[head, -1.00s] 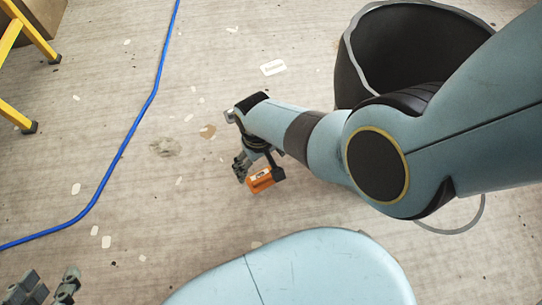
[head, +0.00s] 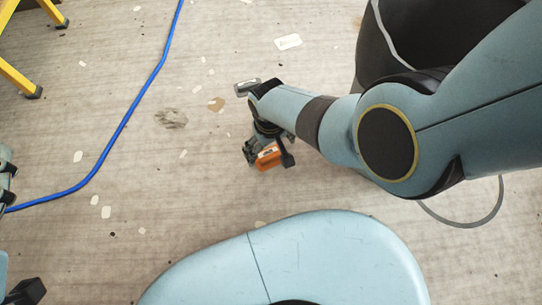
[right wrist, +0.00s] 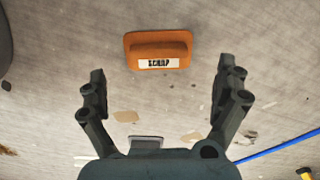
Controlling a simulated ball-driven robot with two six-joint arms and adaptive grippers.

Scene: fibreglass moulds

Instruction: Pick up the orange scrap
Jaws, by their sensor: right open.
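The orange scrap (head: 268,158) is a small block with a white label, in the middle of the head view, partly covered by my right gripper. In the right wrist view the scrap (right wrist: 158,48) shows whole, label towards me, ahead of the fingertips and roughly centred between them. My right gripper (right wrist: 162,78) is open, one finger on each side, with nothing between its fingers. In the head view my right gripper (head: 269,153) points down over the scrap. Parts of my left gripper (head: 24,291) show at the lower left edge; its jaws cannot be made out.
A large dark bin (head: 432,45) stands at the upper right. A blue hose (head: 128,112) runs along the floor on the left, near a yellow stepladder (head: 20,78). A small grey plate (head: 246,87) lies beyond my right gripper. Flat pale scraps dot the otherwise open floor.

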